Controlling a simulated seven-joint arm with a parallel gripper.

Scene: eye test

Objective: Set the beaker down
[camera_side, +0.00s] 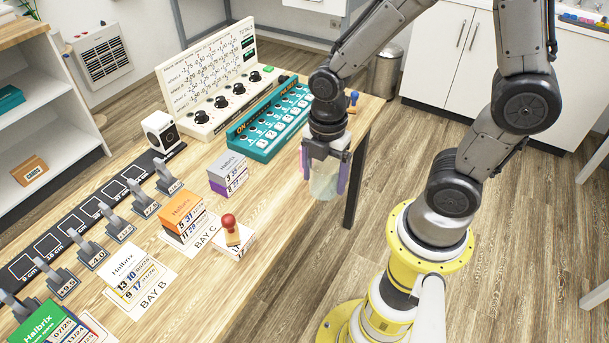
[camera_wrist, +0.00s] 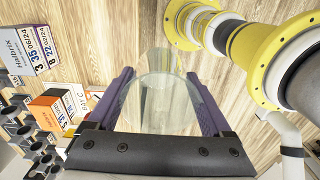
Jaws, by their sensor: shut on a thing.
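My gripper (camera_side: 324,176) is shut on a clear glass beaker (camera_side: 323,183), with one purple finger on each side of it. In the side view the beaker hangs by the right edge of the wooden table (camera_side: 272,218). I cannot tell whether it is over the tabletop or just past the edge. In the wrist view the beaker (camera_wrist: 158,106) is between the two purple fingers of my gripper (camera_wrist: 160,92), and wood planks show through it. No contact under the beaker is visible.
A teal panel (camera_side: 262,140) and a cream panel (camera_side: 205,90) stand at the table's back. A purple-and-white box (camera_side: 228,176), a red-knobbed stamp (camera_side: 231,232) and an orange box (camera_side: 184,217) stand left of the gripper. Bare tabletop lies between them and the right edge.

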